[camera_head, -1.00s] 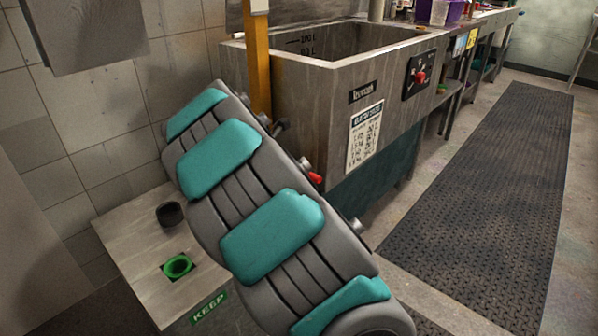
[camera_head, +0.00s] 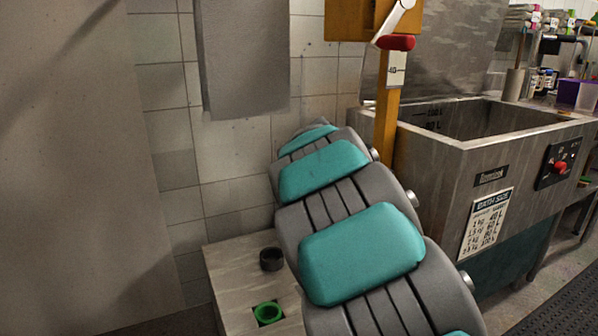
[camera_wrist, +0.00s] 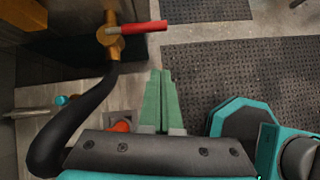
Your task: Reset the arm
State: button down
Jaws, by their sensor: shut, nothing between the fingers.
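My gripper (camera_wrist: 162,100) shows in the wrist view, its two green fingers pressed together with nothing between them. It is pointed down over the floor, near a brass valve with a red handle (camera_wrist: 137,28). In the head view my teal and grey arm stretches across the middle, and the gripper itself is hidden from that camera.
A steel basin (camera_head: 480,150) with a red knob (camera_head: 560,167) stands at the right beside a yellow post (camera_head: 387,125). A low stand (camera_head: 235,290) holds a black cup (camera_head: 271,259) and a green ring (camera_head: 268,313). A dark mat (camera_wrist: 240,75) lies on the floor.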

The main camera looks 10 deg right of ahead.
jog(key=s+a+f+m+g+y, duration=0.1)
jog(key=s+m, duration=0.5)
jog(key=s, duration=0.6)
jog(key=s+a+f+m+g+y, duration=0.1)
jog(key=s+a+f+m+y, duration=0.3)
jog(key=s, duration=0.8)
jog(key=s+a+f+m+g+y, duration=0.1)
jog(key=s+a+f+m, duration=0.3)
jog(key=s+m, duration=0.5)
jog(key=s+a+y, duration=0.1)
jog(key=s, duration=0.3)
jog(key=shift+a+m, duration=0.3)
jog(key=shift+a, duration=0.1)
